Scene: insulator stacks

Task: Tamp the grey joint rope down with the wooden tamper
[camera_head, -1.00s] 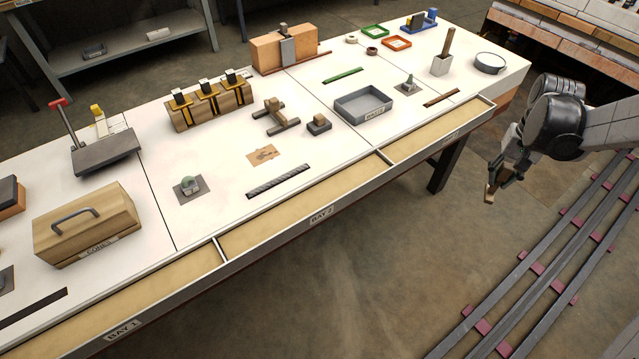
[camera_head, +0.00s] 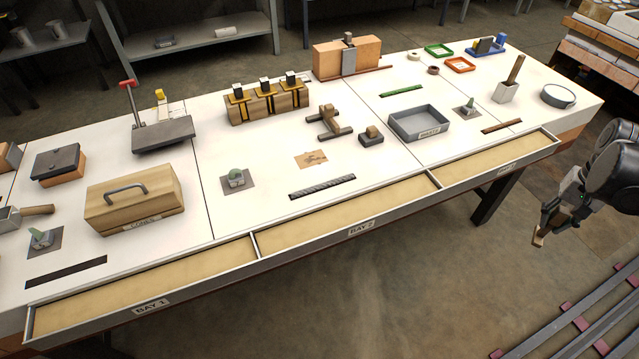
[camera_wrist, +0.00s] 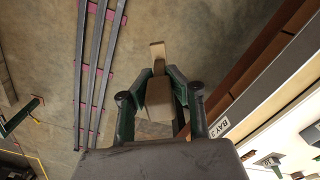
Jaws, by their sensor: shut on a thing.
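My gripper (camera_head: 545,222) hangs at the right, off the front of the bench and above the floor. It is shut on the wooden tamper (camera_head: 539,239), a small pale wooden piece pointing down. In the wrist view the tamper (camera_wrist: 158,95) sits between the two dark green fingers of my gripper (camera_wrist: 160,88), with a narrower wooden part beyond. A dark grey textured strip (camera_head: 322,187), which looks like the joint rope, lies on the white bench top near its front edge, behind the BAY 2 label. The tamper is well apart from it.
The white bench (camera_head: 270,205) has an open tan trough (camera_head: 340,215) along its front. A grey tray (camera_head: 419,122), a wooden box with a handle (camera_head: 135,201) and a clamp-topped wooden block (camera_head: 267,104) stand on it. Rails (camera_head: 560,325) run along the floor at lower right.

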